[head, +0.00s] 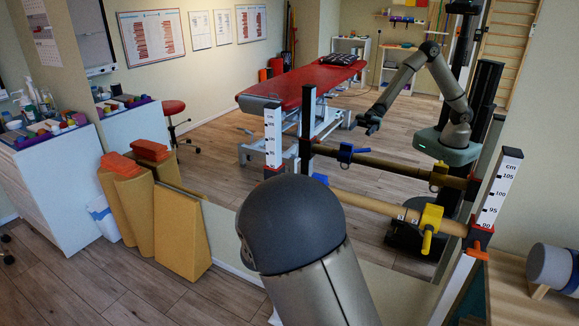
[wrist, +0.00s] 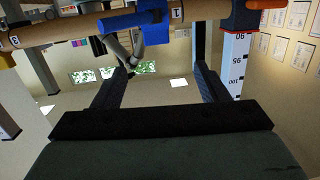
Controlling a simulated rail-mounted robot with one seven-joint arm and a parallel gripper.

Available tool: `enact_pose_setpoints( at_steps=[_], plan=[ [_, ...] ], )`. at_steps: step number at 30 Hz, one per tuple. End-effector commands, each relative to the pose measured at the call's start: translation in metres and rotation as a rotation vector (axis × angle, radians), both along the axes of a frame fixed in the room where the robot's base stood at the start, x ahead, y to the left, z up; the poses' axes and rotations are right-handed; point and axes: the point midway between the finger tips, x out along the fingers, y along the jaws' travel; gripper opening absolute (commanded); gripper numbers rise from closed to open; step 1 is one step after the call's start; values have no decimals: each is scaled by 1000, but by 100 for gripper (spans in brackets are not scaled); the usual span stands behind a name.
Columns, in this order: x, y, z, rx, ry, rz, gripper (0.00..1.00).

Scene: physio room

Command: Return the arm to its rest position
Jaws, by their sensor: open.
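My arm fills the lower middle of the head view, with a dark rounded joint (head: 292,222) and a grey link (head: 328,290). My gripper is hidden behind it there. An arm like mine appears farther back, apparently as a reflection in a large mirror, with its gripper hanging at its left end. In the wrist view my gripper (wrist: 162,75) has its two dark fingers wide apart, with nothing between them. A wooden bar with a blue clamp (wrist: 133,20) crosses beyond the fingertips. I cannot tell its exact distance.
Wooden bars with a yellow clamp (head: 431,222) and a scaled post (head: 497,190) stand right of my arm. Yellow wedges (head: 182,232) and a white cabinet (head: 50,185) are left. A grey roller (head: 553,267) lies far right. Floor at lower left (head: 130,290) is clear.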

Motion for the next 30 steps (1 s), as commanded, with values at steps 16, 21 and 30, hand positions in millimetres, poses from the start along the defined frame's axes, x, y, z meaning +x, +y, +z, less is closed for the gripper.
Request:
enact_pose_setpoints(
  at_steps=[16, 21, 30],
  plan=[
    [-231, -40, 32, 366, 996, 549, 67],
    [-325, -75, 33, 326, 1277, 496, 67],
    [-377, -99, 35, 297, 1439, 423, 67]
  ],
)
